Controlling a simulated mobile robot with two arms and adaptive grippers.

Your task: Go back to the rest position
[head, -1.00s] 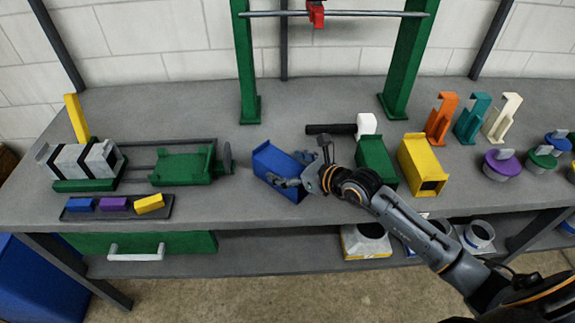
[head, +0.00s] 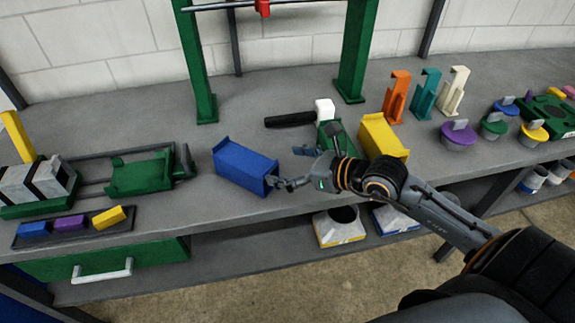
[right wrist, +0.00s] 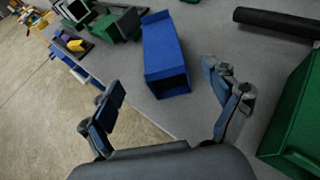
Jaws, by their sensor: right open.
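My right gripper (head: 289,167) is open and empty, just right of the open end of a blue duct piece (head: 243,167) lying on the bench. In the right wrist view the two fingers (right wrist: 168,92) are spread wide, and the blue duct piece (right wrist: 165,50) lies ahead of them. I see nothing held. In the head view one fingertip overlaps the duct's right end; I cannot tell whether they touch. My right arm reaches in from the lower right and partly hides a green duct piece (head: 326,131). My left gripper is not in view.
A yellow duct piece (head: 383,137) and a white-headed mallet (head: 290,121) are close to the right gripper. A green press frame (head: 200,80) stands behind. Orange, teal and cream brackets (head: 424,95) and lidded pots (head: 460,136) are right. A tray (head: 75,231) lies left.

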